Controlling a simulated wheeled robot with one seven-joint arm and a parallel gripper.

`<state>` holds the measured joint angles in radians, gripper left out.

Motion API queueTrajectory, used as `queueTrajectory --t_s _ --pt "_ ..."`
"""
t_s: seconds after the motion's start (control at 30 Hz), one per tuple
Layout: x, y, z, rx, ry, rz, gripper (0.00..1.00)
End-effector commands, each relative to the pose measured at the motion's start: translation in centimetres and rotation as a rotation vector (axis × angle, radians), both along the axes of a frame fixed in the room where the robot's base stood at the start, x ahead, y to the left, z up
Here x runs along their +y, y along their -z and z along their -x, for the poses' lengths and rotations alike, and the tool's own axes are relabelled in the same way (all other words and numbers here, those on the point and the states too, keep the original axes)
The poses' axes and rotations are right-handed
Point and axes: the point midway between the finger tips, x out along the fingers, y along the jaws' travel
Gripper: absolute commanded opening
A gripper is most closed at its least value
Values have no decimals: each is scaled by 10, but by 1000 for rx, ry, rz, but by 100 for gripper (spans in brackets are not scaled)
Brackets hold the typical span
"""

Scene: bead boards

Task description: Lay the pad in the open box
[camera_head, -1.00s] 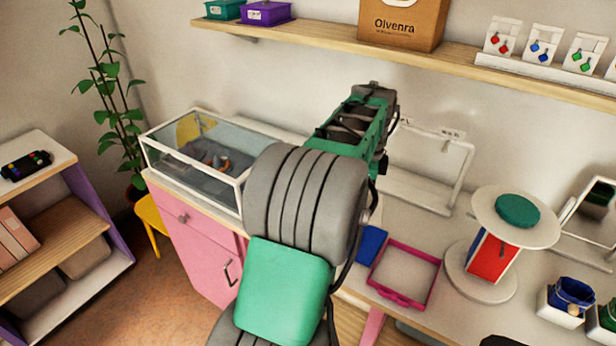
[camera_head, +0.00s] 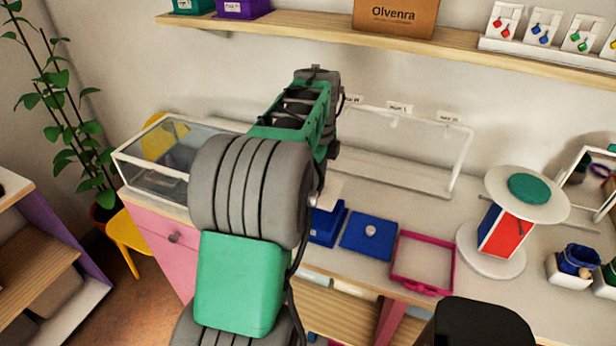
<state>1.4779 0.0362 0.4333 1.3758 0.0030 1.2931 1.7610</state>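A blue open box (camera_head: 328,222) stands on the table just right of my arm, and its left part is hidden by the arm. A flat blue lid-like piece (camera_head: 368,237) with a small round pale knob lies to its right. A small whitish flat piece (camera_head: 325,192) shows above the box, beside my arm; it may be the pad, but I cannot tell whether it is held. My gripper is hidden behind my own grey and green arm, so its fingers do not show.
A pink-rimmed tray (camera_head: 424,264) lies right of the blue lid. A white frame stand (camera_head: 410,150) is behind. A round two-tier stand (camera_head: 505,225) is further right. A glass case (camera_head: 160,160) stands left. A black rounded object (camera_head: 480,325) is at the front.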

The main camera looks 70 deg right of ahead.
Motion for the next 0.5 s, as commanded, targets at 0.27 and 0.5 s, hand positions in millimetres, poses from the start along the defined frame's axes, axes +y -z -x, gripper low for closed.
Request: queueTrajectory --t_s 0.27,0.5 --pt "1 30 -5 0 -11 0 0" --pt "1 55 -3 0 -8 -1 0"
